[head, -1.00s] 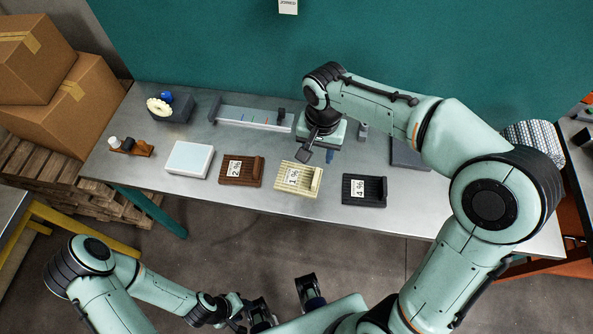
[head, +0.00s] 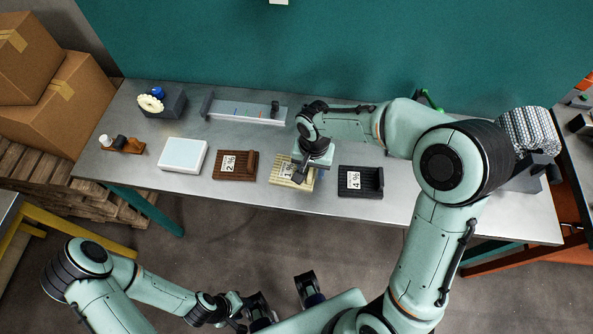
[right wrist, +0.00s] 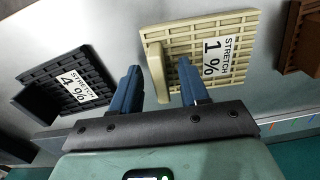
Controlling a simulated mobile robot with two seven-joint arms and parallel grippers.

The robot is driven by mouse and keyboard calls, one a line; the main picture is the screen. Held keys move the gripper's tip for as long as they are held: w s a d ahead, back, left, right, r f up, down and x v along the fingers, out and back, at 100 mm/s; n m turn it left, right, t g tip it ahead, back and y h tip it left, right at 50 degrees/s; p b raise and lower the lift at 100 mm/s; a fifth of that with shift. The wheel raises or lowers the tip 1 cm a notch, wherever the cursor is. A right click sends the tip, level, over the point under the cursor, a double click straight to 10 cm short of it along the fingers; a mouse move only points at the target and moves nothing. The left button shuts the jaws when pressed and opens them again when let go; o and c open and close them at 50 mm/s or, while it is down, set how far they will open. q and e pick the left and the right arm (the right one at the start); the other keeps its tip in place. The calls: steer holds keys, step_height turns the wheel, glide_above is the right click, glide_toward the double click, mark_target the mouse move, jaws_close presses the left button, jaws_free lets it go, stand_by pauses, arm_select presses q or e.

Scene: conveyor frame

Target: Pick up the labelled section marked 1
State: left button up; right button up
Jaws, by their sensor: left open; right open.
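The section marked 1 is a cream ribbed block (head: 281,180) with a white "STRETCH 1 %" label and a raised bar at one end. It lies on the bench between the brown and black sections. In the right wrist view (right wrist: 235,32) its label is readable. My right gripper (head: 297,172) is open over it and partly covers it in the head view. In the right wrist view the blue fingers (right wrist: 160,80) appear on either side of the raised bar; contact cannot be told. My left gripper (head: 240,312) is open and empty low in the head view, away from the bench.
The brown section marked 2 (head: 242,170) and the black section marked 4 (head: 350,189) flank the cream one. A white box (head: 183,154), a tape dispenser (head: 165,103) and a long metal fixture (head: 245,108) also stand on the bench (head: 130,180). Its front edge is close to the sections.

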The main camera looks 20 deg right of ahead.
jaws_close()
steer(key=shift+r, duration=0.1)
